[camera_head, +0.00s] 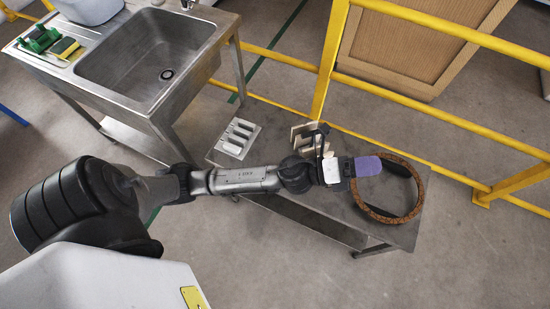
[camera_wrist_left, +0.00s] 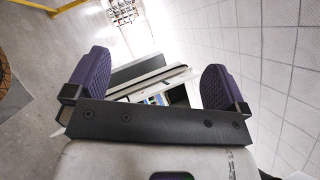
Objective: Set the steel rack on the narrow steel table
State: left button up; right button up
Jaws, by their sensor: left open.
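A light grey slotted rack (camera_head: 238,137), which looks like the steel rack, sits on the left end of the narrow steel table (camera_head: 290,207). My left gripper (camera_head: 367,166) is above the right half of this table, well to the right of the rack. Its purple fingers stand apart with nothing between them in the left wrist view (camera_wrist_left: 155,68). My left arm hides part of the tabletop. The rack cannot be made out in the left wrist view. My right gripper is not in view.
A brown ring (camera_head: 390,215) lies on the table's right end, partly below my left gripper. A beige slotted object (camera_head: 304,136) stands near the back edge, just behind my wrist. A steel sink unit (camera_head: 150,60) is at upper left. Yellow railings (camera_head: 420,115) run behind the table.

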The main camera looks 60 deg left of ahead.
pick_arm(q)
jog(key=s+a+f+n+g+y, duration=0.2)
jog(key=s+a+f+n+y, duration=0.35)
jog(key=n, duration=0.55)
jog(key=s+a+f+n+g+y, duration=0.3)
jog(key=a+f+n+y, duration=0.2)
jog(key=f+n+y, duration=0.4)
jog(key=s+f+n+g+h, duration=0.1)
jog(key=s+f+n+g, duration=0.2)
jog(key=s, duration=0.5)
jog(key=s+f+n+g+h, duration=0.1)
jog(key=s+f+n+g, duration=0.2)
jog(key=s+g, duration=0.3)
jog(key=s+n, duration=0.1)
jog(key=s, duration=0.2)
jog(key=shift+s+d, duration=0.2)
jog(key=shift+d, duration=0.05)
